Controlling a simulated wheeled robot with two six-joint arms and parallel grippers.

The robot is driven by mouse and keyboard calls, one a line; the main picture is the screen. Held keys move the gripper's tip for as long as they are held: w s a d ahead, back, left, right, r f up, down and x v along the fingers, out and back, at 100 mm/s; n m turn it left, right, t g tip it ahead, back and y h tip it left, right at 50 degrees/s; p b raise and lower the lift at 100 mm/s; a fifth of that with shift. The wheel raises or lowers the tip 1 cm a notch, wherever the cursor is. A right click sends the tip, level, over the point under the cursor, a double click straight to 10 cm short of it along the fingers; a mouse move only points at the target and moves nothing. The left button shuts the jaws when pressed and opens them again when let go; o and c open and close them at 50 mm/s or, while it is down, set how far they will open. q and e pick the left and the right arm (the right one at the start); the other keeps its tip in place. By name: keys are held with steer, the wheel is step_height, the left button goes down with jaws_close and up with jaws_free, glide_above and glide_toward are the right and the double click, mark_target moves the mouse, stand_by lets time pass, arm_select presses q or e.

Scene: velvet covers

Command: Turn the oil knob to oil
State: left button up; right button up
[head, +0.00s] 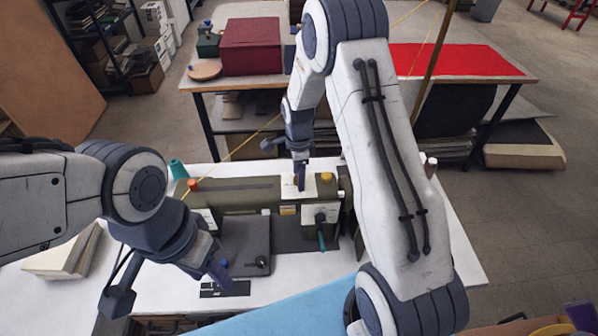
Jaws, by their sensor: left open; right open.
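An olive-green sewing machine (238,196) stands on the white table. No marking is legible, so I cannot tell which part is the oil knob. My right gripper (300,182) points down at the white plate on top of the machine; contact is unclear. My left gripper (220,276) is open at the front, beside a dark grey plate (238,246) with a small black knob (262,262).
A teal cone (178,170) stands behind the machine's left end. A stack of boards (62,256) lies at the left, and light-blue cloth (290,308) at the front. A back table carries a dark red box (250,46) and red cloth (455,61).

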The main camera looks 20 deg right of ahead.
steer(key=shift+f, duration=0.15)
jaws_close()
